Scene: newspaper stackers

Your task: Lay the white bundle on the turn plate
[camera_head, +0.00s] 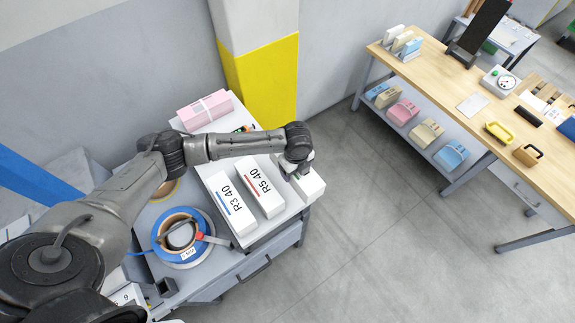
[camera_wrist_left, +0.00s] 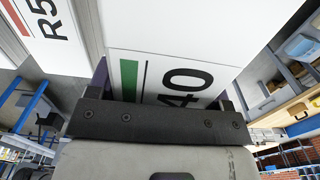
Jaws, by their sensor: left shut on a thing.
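My left gripper (camera_head: 298,170) is shut on a white block (camera_head: 312,187) at the right edge of the grey cart top. In the left wrist view this white block (camera_wrist_left: 180,30) has a green stripe and "40" on it, between the fingers of my gripper (camera_wrist_left: 165,95). Two similar white blocks lie to its left: one marked R5 40 (camera_head: 262,192) with a red stripe, one marked R3 40 (camera_head: 230,205) with a blue stripe. I cannot tell for sure which thing is the turn plate. My right gripper is not in view.
A pink strapped bundle (camera_head: 204,108) lies at the back of the cart. A blue-rimmed reel (camera_head: 160,240) sits at its front left. A yellow and white pillar (camera_head: 265,80) stands behind. A wooden workbench (camera_head: 540,185) is at the right, with clear floor (camera_head: 360,200) between.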

